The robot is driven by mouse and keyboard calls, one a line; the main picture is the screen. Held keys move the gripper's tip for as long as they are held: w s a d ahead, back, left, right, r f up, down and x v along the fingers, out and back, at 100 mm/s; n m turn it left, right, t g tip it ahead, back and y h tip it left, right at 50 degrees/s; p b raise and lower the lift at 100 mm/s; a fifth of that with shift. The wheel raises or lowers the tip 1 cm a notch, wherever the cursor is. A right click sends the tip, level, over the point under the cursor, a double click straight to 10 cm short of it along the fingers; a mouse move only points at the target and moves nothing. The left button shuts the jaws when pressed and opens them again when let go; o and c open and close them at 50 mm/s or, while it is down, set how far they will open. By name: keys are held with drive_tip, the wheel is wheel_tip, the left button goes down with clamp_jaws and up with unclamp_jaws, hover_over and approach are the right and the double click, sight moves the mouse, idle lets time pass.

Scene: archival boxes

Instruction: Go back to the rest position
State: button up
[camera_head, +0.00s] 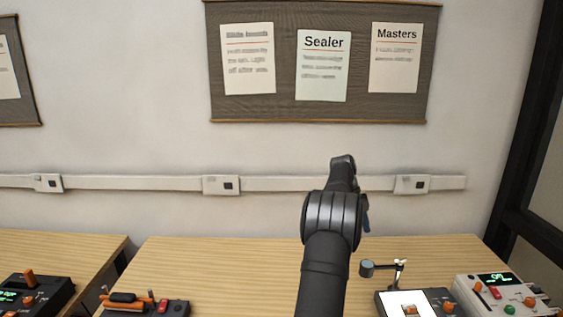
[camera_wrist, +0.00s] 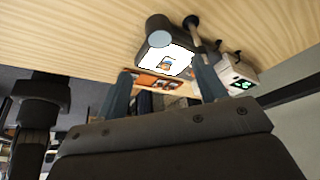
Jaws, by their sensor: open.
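My gripper (camera_wrist: 160,70) shows in the wrist view with its two blue-grey fingers spread apart. Nothing is held between them; a device with a lit white panel (camera_wrist: 168,60) appears beyond the fingertips. In the head view my dark arm rises from the bottom edge over the wooden table (camera_head: 225,265), its upper end in front of the wall. Only a bit of a blue finger shows there, at the right of the wrist; the rest of the gripper is hidden behind the arm.
The white-panel device (camera_head: 432,300) with a small jointed lamp-like arm (camera_head: 382,268) stands right of my arm. A pale device with a green display (camera_head: 496,290) is further right. A black-and-orange device (camera_head: 145,305) sits front left. The table's middle back is clear.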

drive_tip(key=x, duration=1.2)
drive_tip(key=shift+a, duration=0.1)
drive_tip(key=shift+s+f, duration=0.2)
drive_tip(key=shift+f, duration=0.15)
drive_tip(key=shift+s+n, duration=0.4)
drive_tip(key=shift+n, duration=0.2)
drive_tip(key=o, duration=0.8)
drive_tip(key=shift+r, duration=0.1)
drive_tip(key=shift+c, duration=0.2)
drive_tip(key=s+r+n+t, duration=0.4)
drive_tip(key=r, duration=0.8)
drive_tip(key=s+r+n+t, duration=0.3)
drive_tip(key=r, duration=0.9)
hover_over(368, 266)
drive_tip(key=s, duration=0.4)
wheel_tip(368, 266, down, 9)
drive_tip(key=shift+d+y, duration=0.4)
drive_tip(key=shift+d, duration=0.05)
drive_tip(key=shift+s, duration=0.1)
